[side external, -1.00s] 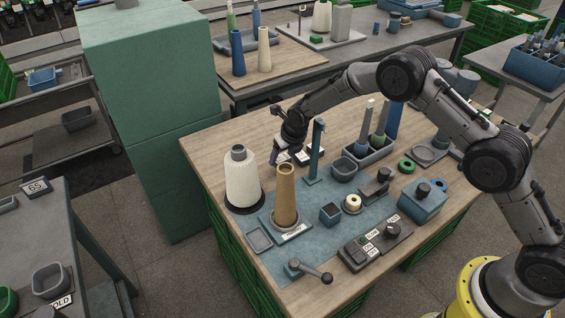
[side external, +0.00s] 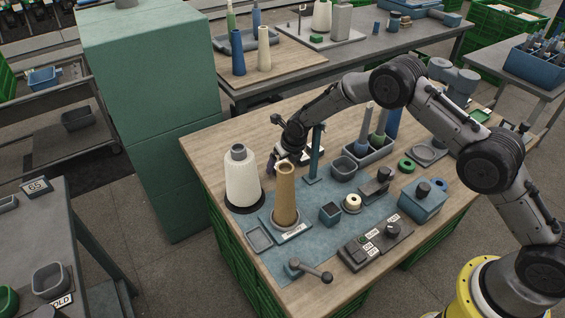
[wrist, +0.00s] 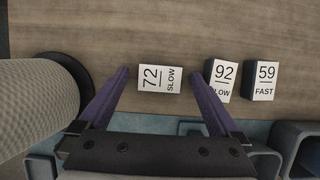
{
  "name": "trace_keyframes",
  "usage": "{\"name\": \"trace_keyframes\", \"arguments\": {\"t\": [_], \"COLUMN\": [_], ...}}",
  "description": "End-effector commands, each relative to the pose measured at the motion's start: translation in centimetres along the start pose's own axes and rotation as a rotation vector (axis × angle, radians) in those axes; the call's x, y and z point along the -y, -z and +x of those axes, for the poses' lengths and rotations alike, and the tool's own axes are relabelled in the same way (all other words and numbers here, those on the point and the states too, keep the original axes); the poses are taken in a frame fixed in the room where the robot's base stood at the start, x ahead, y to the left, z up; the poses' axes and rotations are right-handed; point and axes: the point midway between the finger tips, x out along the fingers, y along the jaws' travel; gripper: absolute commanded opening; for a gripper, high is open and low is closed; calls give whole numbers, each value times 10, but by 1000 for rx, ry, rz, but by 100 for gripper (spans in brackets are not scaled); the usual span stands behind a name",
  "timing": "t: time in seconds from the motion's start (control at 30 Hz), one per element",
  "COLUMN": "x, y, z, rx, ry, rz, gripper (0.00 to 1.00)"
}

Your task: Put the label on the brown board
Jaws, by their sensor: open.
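A white label (wrist: 160,79) marked "72 SLOW" lies turned sideways on the wooden tabletop (wrist: 180,30) in the wrist view. My gripper (wrist: 160,74) is open, with one purple finger on each side of this label and nothing held. The height of the fingertips above the table is unclear. Two more labels lie to the right: "92" (wrist: 222,76), its word partly covered by my right finger, and "59 FAST" (wrist: 264,80). In the side view my gripper (side external: 285,160) largely hides the labels. The wooden tabletop is brown; I cannot pick out a separate brown board with certainty.
A white yarn cone (side external: 241,180) stands close left of my gripper. A brown cone (side external: 285,195) stands in front of it, and a teal post (side external: 315,155) rises to its right. Bare wood lies behind the labels.

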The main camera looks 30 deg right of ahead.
Motion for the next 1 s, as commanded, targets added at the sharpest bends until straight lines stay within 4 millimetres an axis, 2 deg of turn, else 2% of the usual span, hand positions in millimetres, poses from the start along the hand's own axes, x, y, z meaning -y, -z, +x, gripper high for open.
{"name": "trace_keyframes", "arguments": {"t": [0.17, 0.27, 0.43, 0.7, 1.0], "x": [0, 0, 0, 0, 0], "y": [-2, -2, -2, -21, -28], "z": [-8, -21, -54, -100, -118], "rx": [1, 2, 3, 2, 0], "ry": [0, 0, -1, -1, 0], "rz": [0, 0, 0, 1, 0], "gripper": [99, 99, 99, 99, 99]}}
